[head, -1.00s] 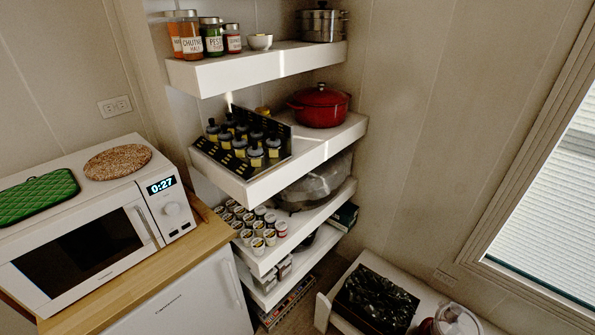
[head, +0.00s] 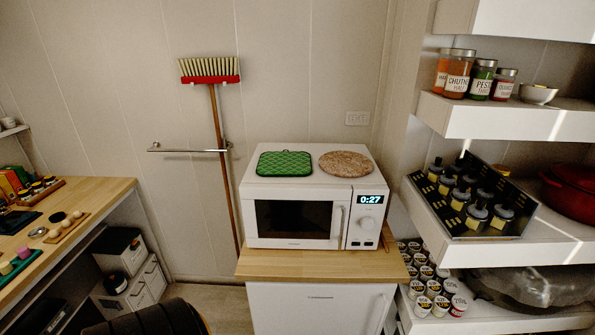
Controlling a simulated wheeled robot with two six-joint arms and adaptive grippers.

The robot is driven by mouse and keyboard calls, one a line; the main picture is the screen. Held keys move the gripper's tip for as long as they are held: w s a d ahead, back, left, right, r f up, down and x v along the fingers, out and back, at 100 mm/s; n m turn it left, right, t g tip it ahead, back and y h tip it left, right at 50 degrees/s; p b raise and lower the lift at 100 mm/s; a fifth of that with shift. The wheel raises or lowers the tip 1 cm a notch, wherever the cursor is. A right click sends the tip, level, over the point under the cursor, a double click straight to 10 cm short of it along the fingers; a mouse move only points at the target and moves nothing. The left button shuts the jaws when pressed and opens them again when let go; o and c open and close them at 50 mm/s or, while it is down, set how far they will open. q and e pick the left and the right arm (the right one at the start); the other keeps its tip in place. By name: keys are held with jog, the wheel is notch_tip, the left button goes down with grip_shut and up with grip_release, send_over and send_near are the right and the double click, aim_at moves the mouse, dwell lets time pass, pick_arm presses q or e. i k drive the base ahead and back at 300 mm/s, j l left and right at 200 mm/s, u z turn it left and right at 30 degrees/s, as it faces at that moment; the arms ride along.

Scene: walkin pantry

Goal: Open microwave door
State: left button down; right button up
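The white microwave (head: 312,170) stands on a wooden-topped counter in the middle of the head view. Its door (head: 293,220) with the dark window faces me and is shut. The upright door handle (head: 336,222) is at the right edge of the door. The control panel (head: 368,219) to its right has a display reading 0:27, a dial and buttons. Neither of my grippers shows in the head view.
A green pot holder (head: 284,164) and a round cork-like mat (head: 345,163) lie on the microwave. White shelves (head: 470,117) with jars are at the right. A broom (head: 216,125) hangs left of the microwave. A wooden-topped counter (head: 100,195) is at the far left. A dark rounded object (head: 155,318) shows at the bottom.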

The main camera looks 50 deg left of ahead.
aim_at(291, 216)
jog(key=u, duration=1.55)
